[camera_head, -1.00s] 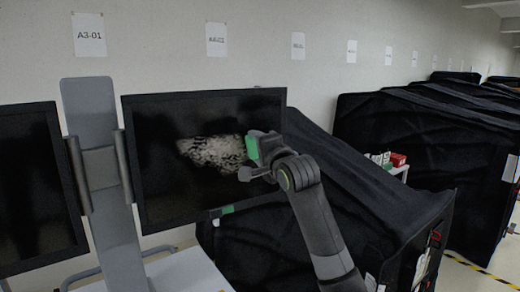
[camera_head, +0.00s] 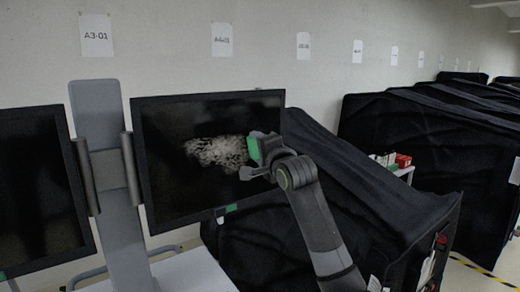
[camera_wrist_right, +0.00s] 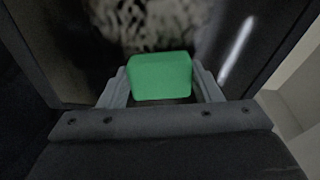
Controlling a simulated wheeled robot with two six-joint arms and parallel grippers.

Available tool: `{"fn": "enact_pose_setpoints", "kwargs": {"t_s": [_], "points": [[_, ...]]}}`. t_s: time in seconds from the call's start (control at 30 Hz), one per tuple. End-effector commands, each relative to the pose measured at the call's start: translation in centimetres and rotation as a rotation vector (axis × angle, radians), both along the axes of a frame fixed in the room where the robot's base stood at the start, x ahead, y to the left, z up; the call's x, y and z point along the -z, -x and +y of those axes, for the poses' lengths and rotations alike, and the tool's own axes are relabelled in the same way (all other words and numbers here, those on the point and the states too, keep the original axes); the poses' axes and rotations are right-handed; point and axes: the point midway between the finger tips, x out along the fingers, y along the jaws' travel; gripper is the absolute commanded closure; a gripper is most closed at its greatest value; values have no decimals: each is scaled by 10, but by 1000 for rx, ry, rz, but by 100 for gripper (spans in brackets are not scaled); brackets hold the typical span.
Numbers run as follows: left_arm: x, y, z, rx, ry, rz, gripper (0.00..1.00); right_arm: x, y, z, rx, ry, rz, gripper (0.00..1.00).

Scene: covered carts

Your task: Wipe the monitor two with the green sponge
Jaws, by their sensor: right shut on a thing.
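The monitor with the pale smudge (camera_head: 165,165) stands right of the grey post in the head view. The whitish mottled smudge (camera_head: 215,151) lies across the middle of its dark screen and also shows at the top of the right wrist view (camera_wrist_right: 150,22). My right gripper (camera_head: 262,160) is in front of the right part of this screen. It is shut on the green sponge (camera_wrist_right: 160,77), held between both fingers; the sponge shows in part in the head view (camera_head: 254,149). I cannot tell whether the sponge touches the screen. My left gripper is out of view.
A second dark monitor (camera_head: 40,190) is at the left edge, beside the grey post (camera_head: 110,170). Black covered carts (camera_head: 420,135) fill the right side. Small red and white boxes (camera_head: 402,160) sit between them. A white surface (camera_head: 195,272) lies below the post.

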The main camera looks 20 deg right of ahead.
Motion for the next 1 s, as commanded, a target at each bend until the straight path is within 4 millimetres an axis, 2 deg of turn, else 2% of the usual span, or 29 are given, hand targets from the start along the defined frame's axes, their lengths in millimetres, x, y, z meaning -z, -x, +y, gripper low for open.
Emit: {"fn": "enact_pose_setpoints", "kwargs": {"t_s": [0.7,1.0], "points": [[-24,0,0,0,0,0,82,-1,70,-12,2,1,-1,60],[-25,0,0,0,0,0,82,0,77,-13,2,1,-1,60]]}}
